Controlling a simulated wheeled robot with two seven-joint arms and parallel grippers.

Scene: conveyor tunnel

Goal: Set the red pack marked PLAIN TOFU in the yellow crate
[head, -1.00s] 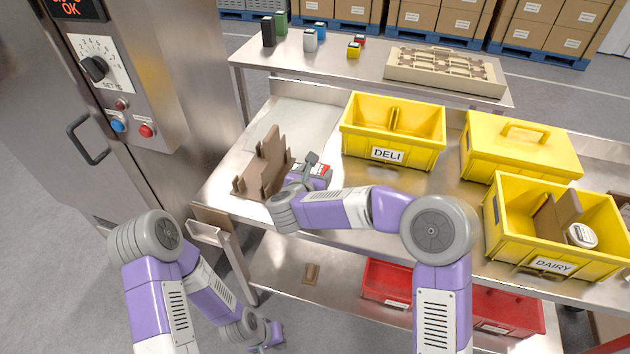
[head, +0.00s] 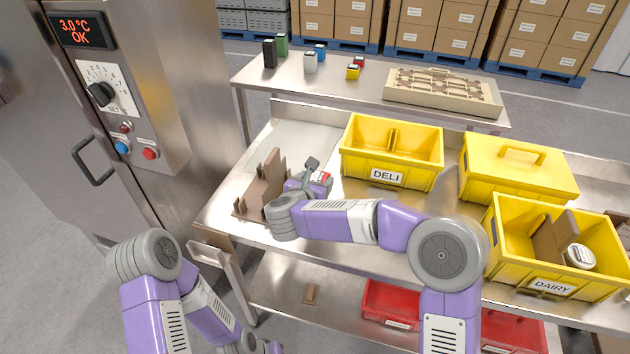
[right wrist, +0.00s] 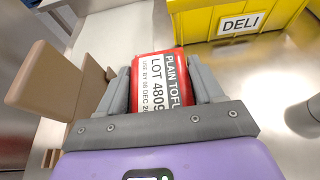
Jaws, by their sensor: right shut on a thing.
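The red pack (right wrist: 158,72) has a white label reading PLAIN TOFU and LOT 4809. My right gripper (right wrist: 162,88) is shut on it, one finger on each side. In the head view the pack (head: 325,177) shows only as a small red and white patch beside my right gripper (head: 312,180). A yellow crate marked DELI (head: 350,166) stands just behind and right of it, with a divider inside; the pack is outside this crate. A second yellow crate, marked DAIRY (head: 507,267), stands at the right. My left gripper (head: 270,347) is low at the bottom edge, its jaws unclear.
A brown stepped rack (head: 268,178) stands left of my right gripper, close by. A closed yellow box with a handle (head: 515,178) sits between the crates. The DAIRY crate holds a brown divider and a white tub (head: 579,256). Red crates (head: 390,300) lie on the shelf below.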

